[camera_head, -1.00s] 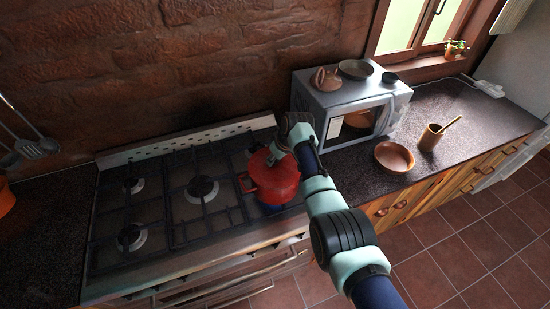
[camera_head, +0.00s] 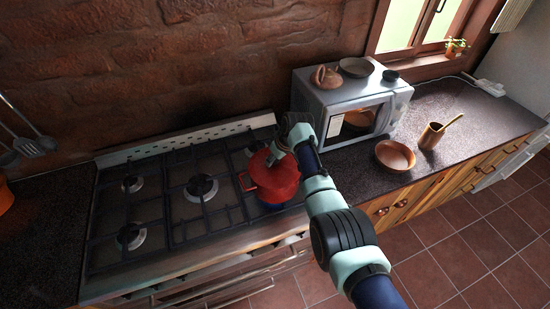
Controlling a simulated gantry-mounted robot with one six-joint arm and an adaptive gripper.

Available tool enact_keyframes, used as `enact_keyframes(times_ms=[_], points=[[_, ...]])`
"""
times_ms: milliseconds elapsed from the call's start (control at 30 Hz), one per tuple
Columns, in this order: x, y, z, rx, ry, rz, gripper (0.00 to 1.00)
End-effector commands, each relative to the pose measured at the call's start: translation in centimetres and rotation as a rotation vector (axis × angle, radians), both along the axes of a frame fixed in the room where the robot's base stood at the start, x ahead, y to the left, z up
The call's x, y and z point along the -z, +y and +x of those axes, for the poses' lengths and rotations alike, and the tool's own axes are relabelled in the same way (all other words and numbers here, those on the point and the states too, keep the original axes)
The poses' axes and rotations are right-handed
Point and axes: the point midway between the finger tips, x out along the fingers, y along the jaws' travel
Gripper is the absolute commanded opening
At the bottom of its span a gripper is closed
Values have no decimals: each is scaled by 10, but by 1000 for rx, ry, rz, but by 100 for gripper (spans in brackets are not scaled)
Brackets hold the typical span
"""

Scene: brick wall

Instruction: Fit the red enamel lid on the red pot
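The red pot (camera_head: 272,184) stands on the right front part of the gas stove, with a side handle showing at its left. The red enamel lid (camera_head: 262,163) shows as a rounded red shape at the top of the pot; I cannot tell whether it is fully seated. My arm comes in from the lower right and covers the right side of the pot. My gripper (camera_head: 276,153) is at the top of the lid, pointing down and away. Its fingertips are mostly hidden by the wrist, so its opening and any grip on the lid cannot be told.
The gas stove (camera_head: 150,262) has bare burners to the left of the pot. A microwave (camera_head: 340,103) stands close behind and to the right, with dishes on top. A brown bowl (camera_head: 395,156) and a wooden mug (camera_head: 431,136) with a spoon are on the right counter.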

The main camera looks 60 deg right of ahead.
Motion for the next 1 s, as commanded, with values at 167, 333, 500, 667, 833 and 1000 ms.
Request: enact_keyframes(times_ms=[167, 333, 500, 667, 833, 1000], points=[[0, 0, 0, 0, 0, 0, 63], [1, 1, -1, 0, 2, 2, 63], [-9, 1, -4, 1, 0, 0, 63], [-40, 5, -16, 0, -2, -3, 63], [-80, 11, -31, 2, -1, -2, 63], [-105, 15, -41, 0, 0, -1, 63]])
